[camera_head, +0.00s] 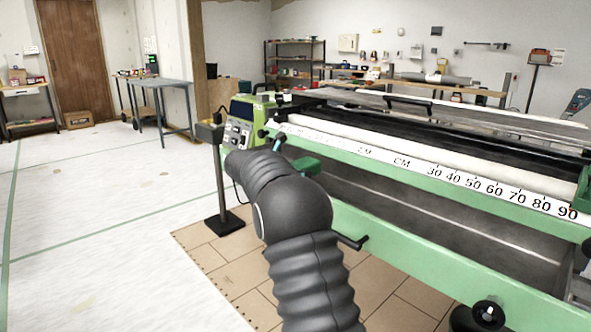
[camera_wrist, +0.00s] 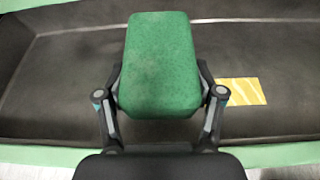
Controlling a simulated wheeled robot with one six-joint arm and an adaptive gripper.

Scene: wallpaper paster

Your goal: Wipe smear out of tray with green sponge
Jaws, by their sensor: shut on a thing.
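My gripper (camera_wrist: 160,105) is shut on the green sponge (camera_wrist: 158,60), one finger on each side of it, in the wrist view. The sponge is held over the dark tray (camera_wrist: 60,90); I cannot tell whether it touches the tray floor. A yellow-orange smear (camera_wrist: 241,92) lies on the tray floor to the right of the sponge, near the tray's lower edge in the picture. In the head view the tray (camera_head: 400,207) shows as a grey trough in the green machine. My arm hides most of the gripper there; a bit of green shows beside it.
The green machine (camera_head: 400,240) with a numbered white scale (camera_head: 500,190) fills the right side. A post on a black foot (camera_head: 224,223) stands left of my arm. The white floor (camera_head: 100,230) at left is mostly clear.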

